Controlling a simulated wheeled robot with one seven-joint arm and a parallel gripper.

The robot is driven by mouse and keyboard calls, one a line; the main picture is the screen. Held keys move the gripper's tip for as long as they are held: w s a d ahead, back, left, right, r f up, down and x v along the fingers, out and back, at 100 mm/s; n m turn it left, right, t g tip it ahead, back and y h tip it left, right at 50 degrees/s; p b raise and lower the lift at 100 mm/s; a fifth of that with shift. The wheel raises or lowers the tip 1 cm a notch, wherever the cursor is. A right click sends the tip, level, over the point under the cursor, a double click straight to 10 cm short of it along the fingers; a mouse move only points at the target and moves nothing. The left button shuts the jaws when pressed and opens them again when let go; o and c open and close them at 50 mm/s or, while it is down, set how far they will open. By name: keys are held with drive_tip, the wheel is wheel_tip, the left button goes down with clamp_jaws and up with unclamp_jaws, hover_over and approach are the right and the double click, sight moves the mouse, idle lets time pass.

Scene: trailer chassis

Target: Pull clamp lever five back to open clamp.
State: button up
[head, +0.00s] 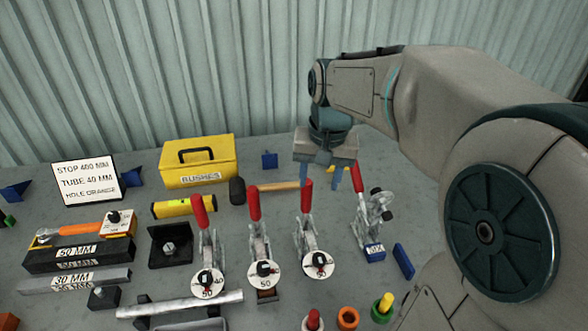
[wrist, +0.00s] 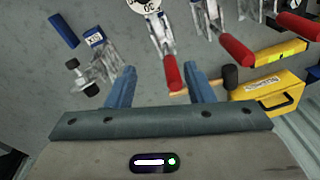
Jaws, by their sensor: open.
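Several toggle clamps with red levers stand in a row on the grey table in the head view. I cannot read which is number five. The third lever from the left (head: 307,195) stands upright; in the wrist view its red grip (wrist: 173,74) appears between my finger tips. My gripper (head: 323,174) is open and empty, fingers down, just behind and above these two levers. Whether it touches either is unclear.
Two more red-levered clamps (head: 198,212) (head: 254,204) stand to the left. A yellow box (head: 203,166) and a black-headed hammer (head: 238,191) lie behind them. A small blue block (head: 403,261) lies right of the last clamp. A corrugated wall (head: 150,70) closes the back.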

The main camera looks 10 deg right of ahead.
drive_tip(key=m+g, duration=0.1)
drive_tip(key=m, duration=0.1)
hover_over(306, 194)
drive_tip(key=shift+w+d+r, duration=0.25)
drive_tip(key=shift+r, duration=0.1)
drive_tip(key=shift+w+f, duration=0.1)
drive_tip(key=shift+w, duration=0.35)
wheel_tip(306, 194, down, 14)
drive_tip(key=shift+r+p, duration=0.2)
drive_tip(key=shift+p, duration=0.35)
drive_tip(key=shift+r, duration=0.1)
clamp_jaws()
